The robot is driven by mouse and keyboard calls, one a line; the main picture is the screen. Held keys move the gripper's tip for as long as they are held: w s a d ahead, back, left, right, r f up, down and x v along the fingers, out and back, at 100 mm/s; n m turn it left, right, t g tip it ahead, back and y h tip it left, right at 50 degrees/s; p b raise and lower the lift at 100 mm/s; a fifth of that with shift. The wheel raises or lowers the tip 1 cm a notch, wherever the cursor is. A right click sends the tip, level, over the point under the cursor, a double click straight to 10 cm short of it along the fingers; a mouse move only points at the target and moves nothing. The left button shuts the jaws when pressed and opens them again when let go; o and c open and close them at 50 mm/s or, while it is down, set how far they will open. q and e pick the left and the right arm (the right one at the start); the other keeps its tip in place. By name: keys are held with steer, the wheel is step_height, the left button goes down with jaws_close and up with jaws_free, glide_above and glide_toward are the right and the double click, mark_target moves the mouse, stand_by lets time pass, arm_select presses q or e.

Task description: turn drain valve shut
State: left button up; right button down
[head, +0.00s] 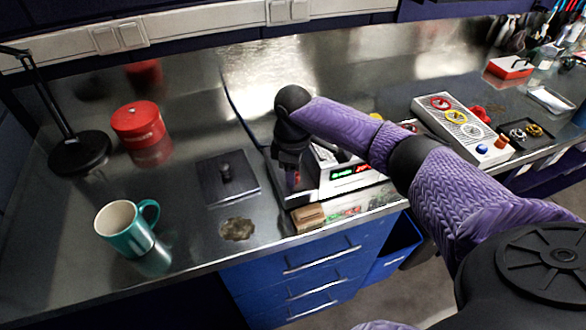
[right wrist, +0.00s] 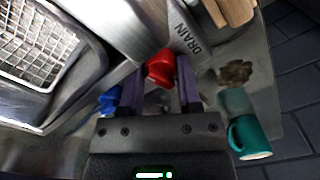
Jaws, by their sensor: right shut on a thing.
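The drain valve has a red handle (right wrist: 160,69) on the side of a metal machine, beside the word DRAIN, in the right wrist view. My right gripper (right wrist: 158,75) is shut on this handle, with one purple finger on each side of it. In the head view my right gripper (head: 290,166) points down at the left side of the machine (head: 327,180), with a bit of red below it. The fingers and wrist hide most of the valve there. My left gripper is not in view.
A teal mug (head: 121,229), a red tin (head: 138,124) and a black plate with a knob (head: 230,180) stand left of the machine. A wooden block (head: 309,218) lies near the front edge. A blue part (right wrist: 109,100) shows beside my left finger in the right wrist view.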

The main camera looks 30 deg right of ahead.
steer(key=n+p, duration=0.2)
steer(key=n, duration=0.1)
steer(key=shift+r, duration=0.2)
steer(key=n+p, duration=0.1)
steer(key=n, duration=0.2)
steer(key=shift+f+n+p, duration=0.1)
steer(key=shift+n+p, duration=0.25)
steer(key=shift+n, duration=0.65)
steer(key=n, duration=0.5)
steer(key=shift+n, duration=1.1)
